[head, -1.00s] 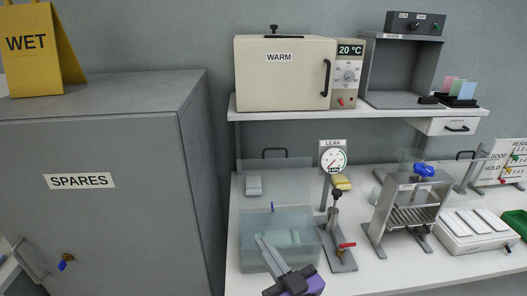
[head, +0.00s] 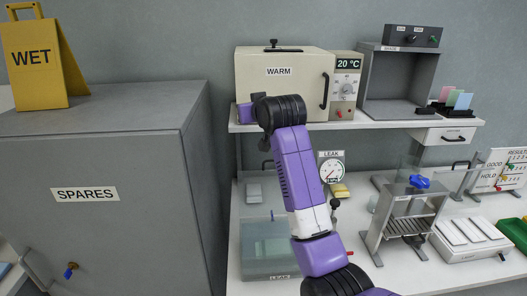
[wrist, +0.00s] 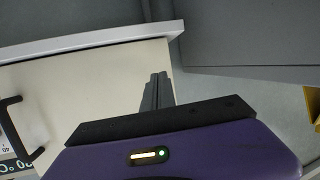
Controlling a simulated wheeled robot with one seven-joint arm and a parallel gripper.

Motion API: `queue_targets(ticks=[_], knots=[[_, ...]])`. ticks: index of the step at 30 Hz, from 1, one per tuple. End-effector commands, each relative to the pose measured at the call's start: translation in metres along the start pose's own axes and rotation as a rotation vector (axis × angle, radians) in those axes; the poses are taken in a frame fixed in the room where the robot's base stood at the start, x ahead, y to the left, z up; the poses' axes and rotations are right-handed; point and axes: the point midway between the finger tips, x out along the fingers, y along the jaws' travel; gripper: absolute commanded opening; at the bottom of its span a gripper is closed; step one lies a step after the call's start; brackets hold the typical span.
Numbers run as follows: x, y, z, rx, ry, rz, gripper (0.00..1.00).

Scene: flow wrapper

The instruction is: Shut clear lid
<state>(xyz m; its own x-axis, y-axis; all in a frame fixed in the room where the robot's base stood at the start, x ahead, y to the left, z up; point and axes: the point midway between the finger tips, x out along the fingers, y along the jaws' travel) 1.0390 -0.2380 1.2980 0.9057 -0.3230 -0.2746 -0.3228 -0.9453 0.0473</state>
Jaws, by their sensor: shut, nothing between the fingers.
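A clear tank (head: 268,250) marked LEAK stands on the bench, partly behind my arm. A clear panel (head: 240,195) stands upright behind it; it looks like the lid, raised, with a dark handle (head: 265,168) at its top. My arm covers much of this panel. My gripper (wrist: 157,92) shows in the wrist view with its grey fingers together and nothing between them. It is up in front of the lower left of the WARM oven (head: 280,85), above the tank and lid. In the head view the fingers are hidden or too small to make out.
The upper shelf (head: 385,125) is close to my wrist. The SPARES cabinet (head: 90,210) stands left of the bench. The LEAK gauge (head: 331,170) and a slatted metal frame (head: 410,210) with a blue knob stand right of my arm.

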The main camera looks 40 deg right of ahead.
Motion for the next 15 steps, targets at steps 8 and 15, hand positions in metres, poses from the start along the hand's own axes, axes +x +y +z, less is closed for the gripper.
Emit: queue_targets(ticks=[8, 15], knots=[[-0.008, 0.023, -0.042, 0.003, -0.309, 0.02, 0.0], [-0.033, 0.02, 0.036, -0.002, -0.689, 0.007, 0.0]])
